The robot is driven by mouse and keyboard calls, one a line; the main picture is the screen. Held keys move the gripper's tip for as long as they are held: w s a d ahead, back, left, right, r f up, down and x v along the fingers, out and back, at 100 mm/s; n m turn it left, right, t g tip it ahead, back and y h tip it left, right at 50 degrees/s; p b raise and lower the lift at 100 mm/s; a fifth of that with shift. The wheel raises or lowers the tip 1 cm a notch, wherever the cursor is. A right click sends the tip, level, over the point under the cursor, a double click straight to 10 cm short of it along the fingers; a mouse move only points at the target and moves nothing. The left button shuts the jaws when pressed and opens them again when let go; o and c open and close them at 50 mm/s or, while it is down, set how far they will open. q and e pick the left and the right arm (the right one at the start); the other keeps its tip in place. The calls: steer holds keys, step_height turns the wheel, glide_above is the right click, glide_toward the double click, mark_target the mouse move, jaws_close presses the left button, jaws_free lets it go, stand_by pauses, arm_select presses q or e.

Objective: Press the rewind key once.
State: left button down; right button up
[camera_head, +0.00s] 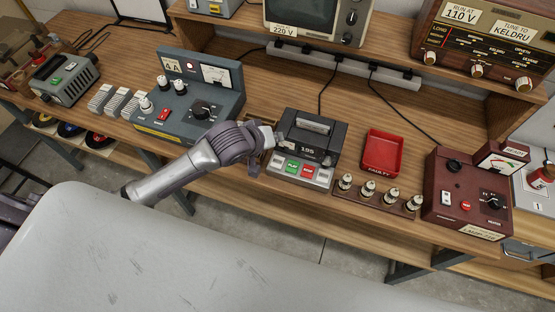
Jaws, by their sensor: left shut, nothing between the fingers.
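A dark tape recorder (311,137) with a counter reading about 195 stands on the wooden bench. Its front edge carries a row of keys: a pale key (277,162) at the left end, a green key (292,165), a red key (308,171) and a pale key at the right. The marks on the pale keys are too small to read, so I cannot tell which is rewind. My right gripper is not in view.
A grey power unit (190,95) stands left of the recorder. A red tray (382,153) lies to its right, with several small cylindrical parts (367,189) in front. A maroon meter box (465,195) stands farther right. Cables run behind the recorder.

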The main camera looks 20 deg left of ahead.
arm_select(q)
steer(key=b, duration=0.8)
glide_above(276, 163)
step_height(276, 163, down, 7)
steer(key=shift+w, duration=0.1)
steer(key=shift+f, duration=0.85)
steer(key=shift+f, duration=0.2)
steer(key=shift+f, duration=0.25)
stand_by(0.3)
